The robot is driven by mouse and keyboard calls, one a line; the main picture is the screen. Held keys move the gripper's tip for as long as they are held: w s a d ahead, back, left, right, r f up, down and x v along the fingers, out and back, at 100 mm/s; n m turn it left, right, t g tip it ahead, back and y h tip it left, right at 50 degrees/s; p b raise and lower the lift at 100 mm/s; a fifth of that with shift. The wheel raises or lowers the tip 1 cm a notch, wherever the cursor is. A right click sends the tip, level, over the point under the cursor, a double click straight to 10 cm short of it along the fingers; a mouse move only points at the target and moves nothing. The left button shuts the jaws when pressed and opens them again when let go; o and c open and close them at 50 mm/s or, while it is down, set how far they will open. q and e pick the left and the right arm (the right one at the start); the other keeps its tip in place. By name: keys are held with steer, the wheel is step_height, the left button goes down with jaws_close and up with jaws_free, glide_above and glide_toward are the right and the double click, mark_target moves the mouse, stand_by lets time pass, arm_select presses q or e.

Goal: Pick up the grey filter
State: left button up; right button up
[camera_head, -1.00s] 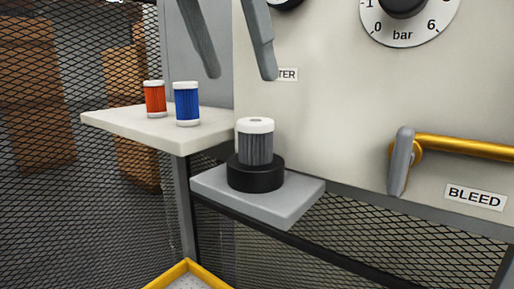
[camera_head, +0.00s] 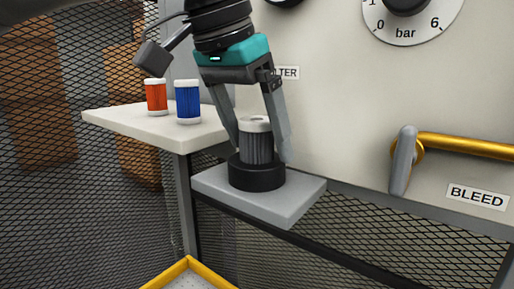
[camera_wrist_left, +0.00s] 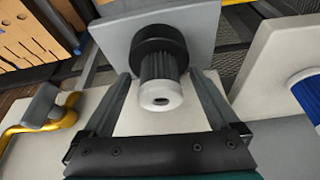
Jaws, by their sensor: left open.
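The grey filter (camera_head: 258,146) has white end caps and stands upright in a black round holder (camera_head: 256,176) on a grey shelf (camera_head: 290,205). My left gripper (camera_head: 262,152) points down over it, open, with one finger on each side of the filter. In the left wrist view, the filter (camera_wrist_left: 159,82) lies between the two open fingers (camera_wrist_left: 160,98), with gaps visible on both sides. The holder (camera_wrist_left: 158,48) is beyond the fingertips. My right gripper is not in view.
A red filter (camera_head: 156,97) and a blue filter (camera_head: 188,102) stand on a white shelf (camera_head: 140,125) to the left. The panel behind carries a bar gauge (camera_head: 405,28) and a yellow pipe with a grey lever (camera_head: 403,160) at right. A yellow-edged tray (camera_head: 180,270) is below.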

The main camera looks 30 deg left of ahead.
arm_select(q)
jaws_close()
stand_by(0.7)
